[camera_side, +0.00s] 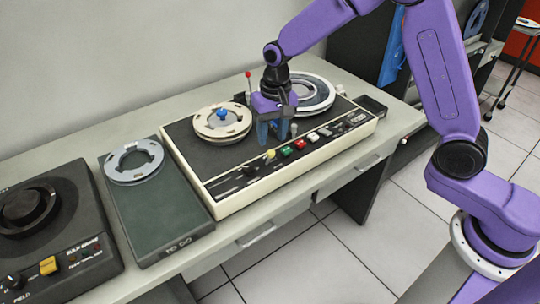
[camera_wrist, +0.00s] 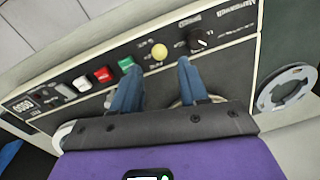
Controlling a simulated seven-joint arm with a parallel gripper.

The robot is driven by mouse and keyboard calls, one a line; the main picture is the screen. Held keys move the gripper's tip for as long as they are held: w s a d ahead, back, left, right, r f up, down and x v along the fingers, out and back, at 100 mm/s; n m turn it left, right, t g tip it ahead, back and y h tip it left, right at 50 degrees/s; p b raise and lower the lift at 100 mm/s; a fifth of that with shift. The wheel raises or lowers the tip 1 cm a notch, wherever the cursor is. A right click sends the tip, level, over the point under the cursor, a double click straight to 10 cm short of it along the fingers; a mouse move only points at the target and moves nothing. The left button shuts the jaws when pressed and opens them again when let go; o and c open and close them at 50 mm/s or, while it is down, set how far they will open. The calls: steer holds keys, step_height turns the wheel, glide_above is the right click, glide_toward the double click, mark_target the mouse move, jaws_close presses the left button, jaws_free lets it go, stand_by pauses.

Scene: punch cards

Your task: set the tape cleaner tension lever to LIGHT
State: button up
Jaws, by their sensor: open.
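The tape cleaner (camera_side: 225,203) is a cream-edged machine with a dark top and a front control strip. A small yellow round knob (camera_side: 270,155) stands on that strip, left of the green button. It also shows in the wrist view (camera_wrist: 160,51), with small labels around it too blurred to read. A red-tipped stick (camera_side: 248,74) stands at the machine's back. I cannot tell for sure which of these is the tension lever. My gripper (camera_side: 273,136) is open, its blue fingers pointing down over the front strip. In the wrist view the yellow knob shows between and just beyond the fingertips (camera_wrist: 157,65).
Green (camera_side: 286,151), red (camera_side: 300,144) and white (camera_side: 313,137) buttons sit close right of the yellow knob. A black dial (camera_wrist: 200,43) is on its other side. A cream reel (camera_side: 222,122) and a grey reel (camera_side: 304,93) stand close to my gripper.

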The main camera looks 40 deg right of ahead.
mark_target(270, 156)
steer(key=f, duration=0.8)
steer(key=shift+a, duration=0.25)
steer(key=shift+w, duration=0.1)
jaws_close()
